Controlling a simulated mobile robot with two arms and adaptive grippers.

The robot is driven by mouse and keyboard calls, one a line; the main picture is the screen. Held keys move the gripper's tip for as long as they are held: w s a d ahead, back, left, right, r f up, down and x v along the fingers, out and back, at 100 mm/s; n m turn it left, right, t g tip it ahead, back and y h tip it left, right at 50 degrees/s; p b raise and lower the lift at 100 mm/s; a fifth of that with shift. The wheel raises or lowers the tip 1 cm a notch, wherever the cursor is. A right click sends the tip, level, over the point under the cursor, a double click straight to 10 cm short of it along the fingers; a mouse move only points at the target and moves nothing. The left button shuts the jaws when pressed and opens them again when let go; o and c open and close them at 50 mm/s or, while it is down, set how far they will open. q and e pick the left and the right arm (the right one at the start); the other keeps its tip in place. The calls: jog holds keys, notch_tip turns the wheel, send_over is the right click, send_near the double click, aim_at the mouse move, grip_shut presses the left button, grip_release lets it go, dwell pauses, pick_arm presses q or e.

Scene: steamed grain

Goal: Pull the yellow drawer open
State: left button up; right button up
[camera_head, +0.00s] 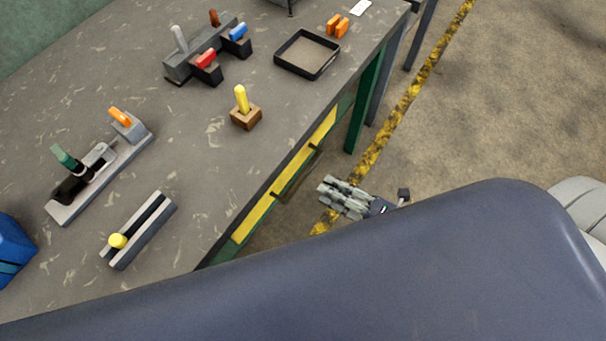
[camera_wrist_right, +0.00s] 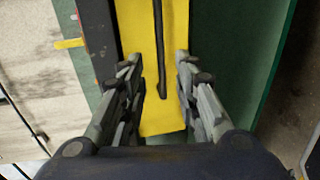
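The yellow drawer (camera_head: 257,213) has its front along the side of the workbench, with a dark bar handle (camera_head: 278,194). It looks closed, nearly flush with the bench side. My right gripper (camera_head: 326,191) is beside the bench, apart from the drawer front, its fingers pointing left toward it. In the right wrist view the yellow front (camera_wrist_right: 138,20) fills the middle and the dark handle (camera_wrist_right: 160,60) runs lengthwise between the fingers. The gripper (camera_wrist_right: 158,66) is open, with a gap on both sides of the handle. My left gripper is out of view.
The workbench top (camera_head: 200,130) bears a black tray (camera_head: 307,72), a wooden block with a yellow peg (camera_head: 242,100), and lever fixtures (camera_head: 70,185). A green bench leg (camera_head: 365,100) stands beyond the drawers. The floor (camera_head: 480,120) on the right is open.

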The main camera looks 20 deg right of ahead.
aim_at(303, 176)
jog(key=x, duration=0.8)
jog(key=shift+w+a+f+p, duration=0.1)
jog(key=shift+w+a+p, duration=0.05)
jog(key=shift+w+p, duration=0.2)
grip_shut()
